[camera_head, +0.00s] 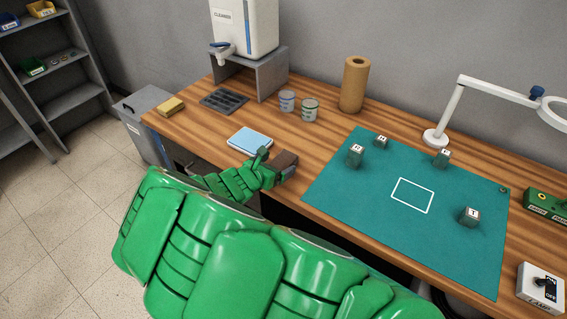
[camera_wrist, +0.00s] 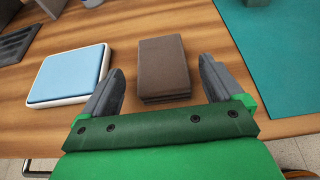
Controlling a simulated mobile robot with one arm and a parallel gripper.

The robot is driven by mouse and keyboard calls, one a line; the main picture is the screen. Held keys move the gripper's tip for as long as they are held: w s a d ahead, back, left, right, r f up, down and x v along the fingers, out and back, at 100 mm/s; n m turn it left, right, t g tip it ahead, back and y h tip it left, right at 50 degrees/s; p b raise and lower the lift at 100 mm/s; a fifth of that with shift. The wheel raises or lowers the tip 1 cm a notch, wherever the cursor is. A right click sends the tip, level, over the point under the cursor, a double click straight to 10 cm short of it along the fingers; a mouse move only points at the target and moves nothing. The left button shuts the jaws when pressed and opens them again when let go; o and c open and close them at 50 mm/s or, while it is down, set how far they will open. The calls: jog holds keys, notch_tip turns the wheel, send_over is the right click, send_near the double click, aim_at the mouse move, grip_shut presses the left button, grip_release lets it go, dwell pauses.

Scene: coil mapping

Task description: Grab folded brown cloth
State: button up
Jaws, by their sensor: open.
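The folded brown cloth (camera_wrist: 163,67) lies on the wooden bench, in the middle of the wrist view. In the head view the brown cloth (camera_head: 286,160) sits at the bench's front edge, partly hidden by my gripper. My gripper (camera_wrist: 160,82) is open, with one dark finger to the left of the cloth and one to the right. Bare wood shows between the cloth and each finger. My green arm reaches in from the front in the head view, with the gripper (camera_head: 276,163) at the cloth.
A light blue pad in a white tray (camera_wrist: 68,75) lies just left of my left finger. The teal mat (camera_head: 335,200) with several small cubes lies to the right. Two cups (camera_head: 287,101), a paper roll (camera_head: 354,84) and a cleaner dispenser (camera_head: 243,28) stand farther back.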

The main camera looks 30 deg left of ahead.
aim_at(282, 162)
jog(key=shift+x, duration=2.05)
jog(key=shift+d, duration=0.1)
jog(key=shift+c, duration=0.2)
jog(key=c, duration=1)
